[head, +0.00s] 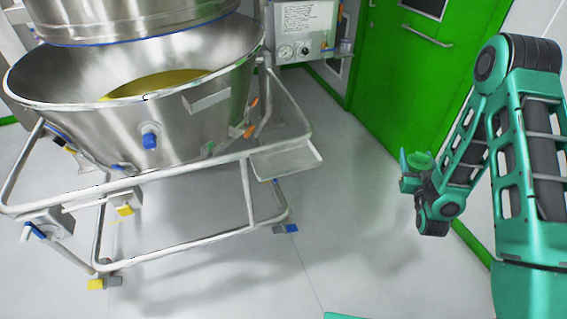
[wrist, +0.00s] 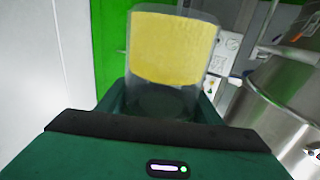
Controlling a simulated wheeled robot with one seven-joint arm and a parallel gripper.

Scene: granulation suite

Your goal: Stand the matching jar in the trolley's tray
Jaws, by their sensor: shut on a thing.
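A clear jar with a broad yellow band (wrist: 172,48) stands out in front of my gripper in the wrist view. My gripper (wrist: 163,102) is shut on its clear lower part, with a green finger on either side. In the head view my gripper (head: 411,172) is at the right, in the air before the green door; the jar cannot be made out clearly there. The trolley's tray (head: 287,160) is a small steel shelf on the right side of the frame, to the left of my gripper and apart from it. No other object shows on it.
The steel trolley frame (head: 180,172) carries a large open bowl (head: 108,123) with yellow material inside. A gauge panel (head: 302,42) hangs behind, beside the green door (head: 395,75). The grey floor between tray and gripper is clear.

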